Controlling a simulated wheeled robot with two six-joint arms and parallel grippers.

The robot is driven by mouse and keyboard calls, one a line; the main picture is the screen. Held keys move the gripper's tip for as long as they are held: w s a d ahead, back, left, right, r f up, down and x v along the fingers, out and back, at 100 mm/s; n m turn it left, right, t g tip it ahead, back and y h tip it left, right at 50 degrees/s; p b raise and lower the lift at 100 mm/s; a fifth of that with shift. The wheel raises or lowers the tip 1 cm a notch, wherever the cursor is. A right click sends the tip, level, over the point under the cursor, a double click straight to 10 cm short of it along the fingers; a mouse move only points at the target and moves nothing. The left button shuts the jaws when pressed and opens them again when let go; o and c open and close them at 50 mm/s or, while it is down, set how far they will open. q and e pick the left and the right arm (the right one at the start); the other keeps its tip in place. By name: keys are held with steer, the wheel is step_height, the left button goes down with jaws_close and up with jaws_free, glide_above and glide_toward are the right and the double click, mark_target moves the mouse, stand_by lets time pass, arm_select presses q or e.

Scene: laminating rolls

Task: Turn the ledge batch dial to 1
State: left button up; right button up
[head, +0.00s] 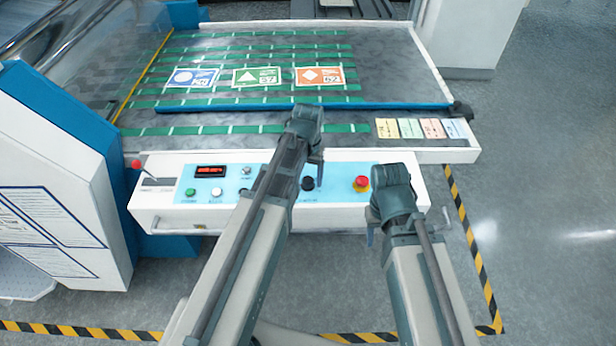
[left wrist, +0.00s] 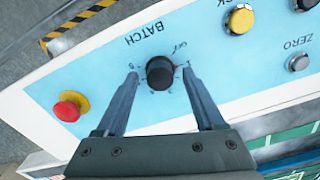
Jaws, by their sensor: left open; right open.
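The batch dial (left wrist: 160,72) is a round black knob on the pale blue panel, beside the printed word BATCH, in the left wrist view. Small marks ring it, with OFF and a red mark at its upper right; which mark it points to is not clear. My left gripper (left wrist: 160,80) is open, one finger on each side of the dial, with gaps visible. In the head view the dial (head: 308,184) shows beside my left gripper (head: 316,172), partly behind my arm. My right gripper (head: 373,228) is at the ledge's right part, mostly hidden by its own wrist.
A red emergency button (head: 361,183) on a yellow base lies right of the dial; it also shows in the left wrist view (left wrist: 68,111). A yellow button (left wrist: 240,18) and ZERO button (left wrist: 298,62) are nearby. A red display (head: 210,171) is at the left. Three printed cards lie on the bed.

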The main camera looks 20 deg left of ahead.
mark_target(308, 180)
arm_select(q)
step_height(308, 180, up, 14)
steer(key=p, duration=1.3)
steer(key=shift+p, duration=0.3)
steer(key=shift+d+f, duration=0.1)
steer(key=shift+f, duration=0.1)
steer(key=s+d+f+m+b, duration=0.1)
steer(key=s+d+f+b, duration=0.1)
steer(key=s+d, duration=0.3)
steer(key=s+d+f+m+y+b, duration=0.1)
steer(key=s+d+f+m+b, duration=0.1)
steer(key=s+d, duration=0.3)
steer(key=s, duration=0.4)
steer(key=shift+s+d+m, duration=0.2)
steer(key=shift+m, duration=0.1)
steer(key=shift+f, duration=0.1)
